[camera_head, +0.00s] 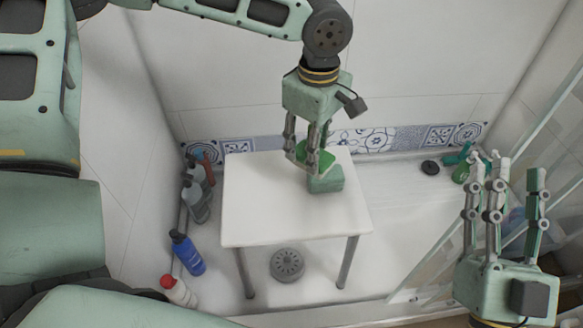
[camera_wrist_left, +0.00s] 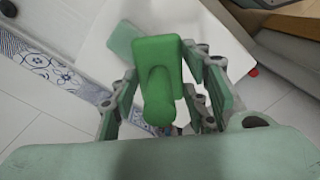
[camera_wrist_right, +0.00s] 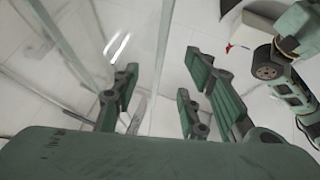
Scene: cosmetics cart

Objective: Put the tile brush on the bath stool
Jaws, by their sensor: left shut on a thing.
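The tile brush (camera_head: 326,160) is bright green with a thick handle; it also shows large in the left wrist view (camera_wrist_left: 157,75). My left gripper (camera_head: 308,158) is shut on it, pointing down over the far part of the bath stool. The bath stool (camera_head: 270,212) has a white square top and grey legs; part of its top shows in the left wrist view (camera_wrist_left: 210,45). I cannot tell whether the brush touches the stool top. My right gripper (camera_head: 505,180) is open and empty, fingers up, at the right; its spread fingers show in the right wrist view (camera_wrist_right: 165,95).
A pale green block (camera_head: 327,184) lies on the stool beside the brush. Several bottles, including a blue one (camera_head: 187,254) and a red-capped white one (camera_head: 178,291), stand left. A round grey drain (camera_head: 287,265) is below. Glass panels (camera_head: 470,235) stand right. The stool's near half is clear.

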